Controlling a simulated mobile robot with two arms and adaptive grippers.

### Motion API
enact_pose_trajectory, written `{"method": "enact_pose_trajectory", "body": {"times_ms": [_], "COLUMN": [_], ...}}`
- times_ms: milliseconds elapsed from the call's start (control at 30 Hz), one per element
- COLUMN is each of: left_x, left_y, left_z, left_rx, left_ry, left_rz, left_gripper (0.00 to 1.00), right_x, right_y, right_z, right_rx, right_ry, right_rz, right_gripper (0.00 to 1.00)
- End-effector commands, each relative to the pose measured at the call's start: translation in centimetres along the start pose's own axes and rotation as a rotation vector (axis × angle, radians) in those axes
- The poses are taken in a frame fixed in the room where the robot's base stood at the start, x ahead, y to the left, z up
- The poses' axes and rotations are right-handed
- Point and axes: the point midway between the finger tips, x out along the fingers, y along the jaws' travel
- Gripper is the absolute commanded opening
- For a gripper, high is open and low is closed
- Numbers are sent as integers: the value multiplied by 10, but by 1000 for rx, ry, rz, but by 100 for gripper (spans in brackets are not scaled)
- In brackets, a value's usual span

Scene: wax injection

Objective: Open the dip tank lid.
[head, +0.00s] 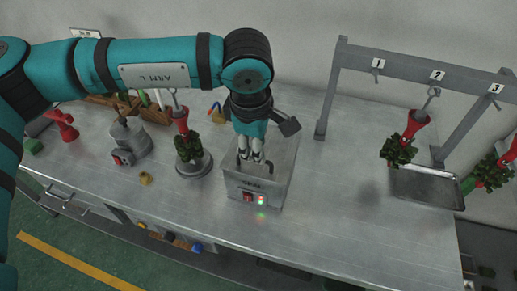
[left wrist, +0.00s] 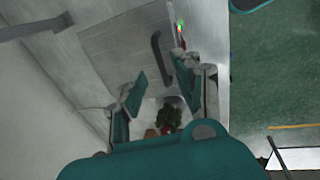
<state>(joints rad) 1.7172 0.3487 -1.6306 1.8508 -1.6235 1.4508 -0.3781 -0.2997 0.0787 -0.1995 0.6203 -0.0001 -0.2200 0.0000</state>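The dip tank (head: 254,199) is a grey metal box on the bench, with a red switch and lit lamps on its front. Its flat lid (head: 281,163) lies shut on top. The lid's dark curved handle (left wrist: 158,58) shows clearly in the left wrist view; in the head view it is partly hidden by my gripper. My left gripper (head: 250,157) points down just above the lid, close to the handle. In the left wrist view its fingers (left wrist: 164,92) are apart with nothing held between them; I cannot tell whether they touch the handle. My right gripper is in neither view.
A wax tree on a round base (head: 194,166) and a grey pot (head: 130,140) stand left of the tank. A rack (head: 412,66) with numbered hooks and a metal tray (head: 428,188) stand at right.

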Motion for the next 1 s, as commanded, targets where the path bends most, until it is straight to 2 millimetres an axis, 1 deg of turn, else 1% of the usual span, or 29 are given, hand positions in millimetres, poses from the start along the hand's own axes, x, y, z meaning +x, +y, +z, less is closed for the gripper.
{"method": "enact_pose_trajectory", "body": {"times_ms": [33,100,200,300,433,633,667,900,1000], "left_x": [8,19,32,40,45,45,45,45,45], "left_y": [0,0,0,0,0,0,0,0,0], "left_z": [0,0,0,0,0,0,0,0,0], "left_rx": [0,1,-1,0,1,0,0,0,0], "left_ry": [0,-1,-1,0,-1,-1,-1,-1,-1], "left_rz": [-3,-2,-1,-1,1,1,1,1,1], "left_gripper": [32,32,32,32,32,32,31,0,0], "right_x": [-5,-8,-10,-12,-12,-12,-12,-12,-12], "right_y": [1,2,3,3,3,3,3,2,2], "right_z": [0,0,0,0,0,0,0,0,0], "right_rx": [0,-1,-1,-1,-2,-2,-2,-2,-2], "right_ry": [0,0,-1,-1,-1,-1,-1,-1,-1], "right_rz": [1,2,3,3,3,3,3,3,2], "right_gripper": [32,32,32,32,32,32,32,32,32]}}
